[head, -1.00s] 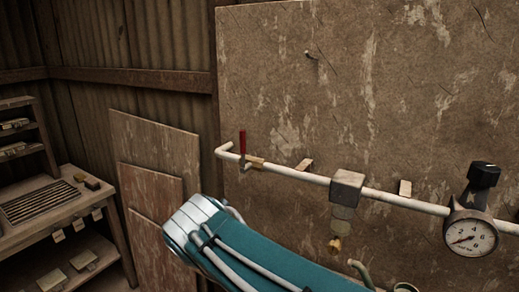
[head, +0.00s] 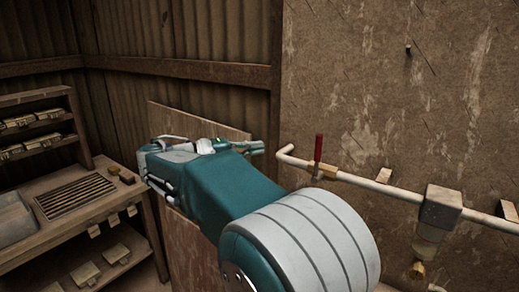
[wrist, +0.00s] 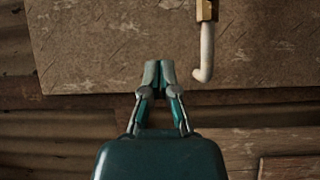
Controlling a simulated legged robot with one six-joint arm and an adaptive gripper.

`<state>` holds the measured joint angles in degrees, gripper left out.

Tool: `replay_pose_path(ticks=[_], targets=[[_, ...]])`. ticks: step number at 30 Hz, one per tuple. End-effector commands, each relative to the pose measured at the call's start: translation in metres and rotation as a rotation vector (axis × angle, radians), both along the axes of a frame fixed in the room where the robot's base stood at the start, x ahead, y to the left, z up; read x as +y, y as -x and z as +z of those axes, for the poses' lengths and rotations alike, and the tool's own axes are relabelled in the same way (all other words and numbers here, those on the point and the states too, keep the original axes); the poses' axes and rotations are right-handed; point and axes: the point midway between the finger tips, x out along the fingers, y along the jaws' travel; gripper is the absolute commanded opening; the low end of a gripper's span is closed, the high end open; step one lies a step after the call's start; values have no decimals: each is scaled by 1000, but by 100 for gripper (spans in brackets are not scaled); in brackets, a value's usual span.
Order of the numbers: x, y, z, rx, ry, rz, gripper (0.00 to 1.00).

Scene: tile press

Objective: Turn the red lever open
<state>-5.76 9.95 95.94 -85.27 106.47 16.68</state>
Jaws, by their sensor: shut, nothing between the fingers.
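The red lever (head: 318,151) stands upright on the white pipe near its bent left end in the head view. A brass valve body (head: 325,171) sits at its foot. My gripper (head: 257,148) is left of the lever, apart from it, near the bent pipe end. In the wrist view my gripper (wrist: 153,68) is shut and empty, with its fingertips together. The brass valve part (wrist: 207,10) and the pipe's bent end (wrist: 203,74) show to its right there. The red lever itself is not visible in the wrist view.
The white pipe (head: 392,190) runs right along a worn board (head: 385,80), through a square block (head: 441,207). A wooden bench (head: 105,195) with a slatted rack and shelves stands at the left. Board panels lean behind my arm.

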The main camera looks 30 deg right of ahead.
Motion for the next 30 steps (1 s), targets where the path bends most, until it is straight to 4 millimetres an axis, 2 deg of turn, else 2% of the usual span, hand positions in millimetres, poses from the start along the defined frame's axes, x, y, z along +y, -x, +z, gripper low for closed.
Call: replay_pose_path(ticks=[6, 11, 12, 19, 30], targets=[[-42, 9, 0, 1, 0, -3, 0], [-71, 15, 0, 1, -1, -3, 0], [-74, 22, 0, 1, -1, -2, 0], [-88, 44, 0, 2, -1, 1, 0], [-90, 47, -1, 2, -2, 2, 0]])
